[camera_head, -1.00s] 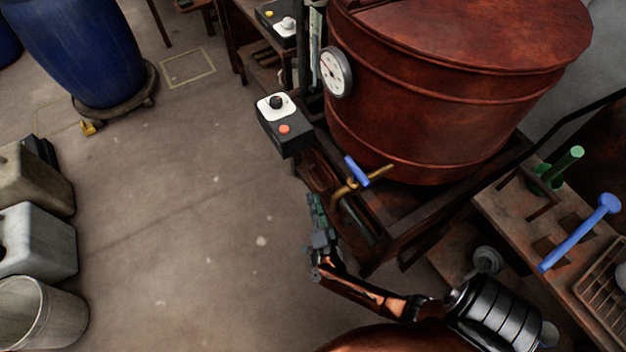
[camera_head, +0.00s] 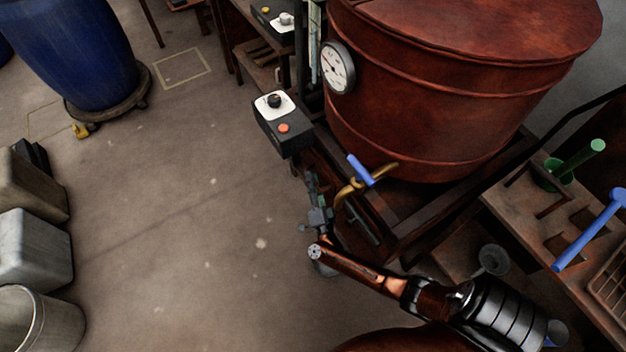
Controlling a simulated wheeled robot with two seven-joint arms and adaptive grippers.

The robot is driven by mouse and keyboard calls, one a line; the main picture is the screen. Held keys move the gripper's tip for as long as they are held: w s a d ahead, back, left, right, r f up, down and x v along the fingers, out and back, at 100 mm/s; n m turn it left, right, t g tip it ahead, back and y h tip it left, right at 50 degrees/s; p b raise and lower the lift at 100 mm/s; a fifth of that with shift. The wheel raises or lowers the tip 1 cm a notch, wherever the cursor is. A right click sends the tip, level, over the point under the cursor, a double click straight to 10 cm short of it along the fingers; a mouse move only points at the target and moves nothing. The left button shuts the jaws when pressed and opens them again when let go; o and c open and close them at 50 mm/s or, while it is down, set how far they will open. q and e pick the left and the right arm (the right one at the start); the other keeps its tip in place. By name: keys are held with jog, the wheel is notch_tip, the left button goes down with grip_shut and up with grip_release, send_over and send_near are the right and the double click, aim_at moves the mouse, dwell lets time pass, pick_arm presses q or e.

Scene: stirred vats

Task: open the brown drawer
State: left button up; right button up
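The brown drawer (camera_head: 345,211) appears to be the dark front set low in the stand under the rust-red vat. A thin grey bar, likely its handle (camera_head: 363,226), runs along it. I see no clear gap around the front. My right gripper (camera_head: 313,188) is just left of the drawer front, close to it, with its fingers pointing up in the picture. It is small and dark against the stand, so I cannot tell whether the fingers are open or touch anything. My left gripper is out of view.
The vat (camera_head: 430,100) has a gauge (camera_head: 337,67) and a brass tap with a blue handle (camera_head: 361,170) above the drawer. A control box (camera_head: 283,124) sticks out at left. A rack with tools (camera_head: 520,215) stands at right.

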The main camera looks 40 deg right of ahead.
jog(key=shift+c, duration=0.7)
grip_shut()
jog(key=shift+a, duration=0.15)
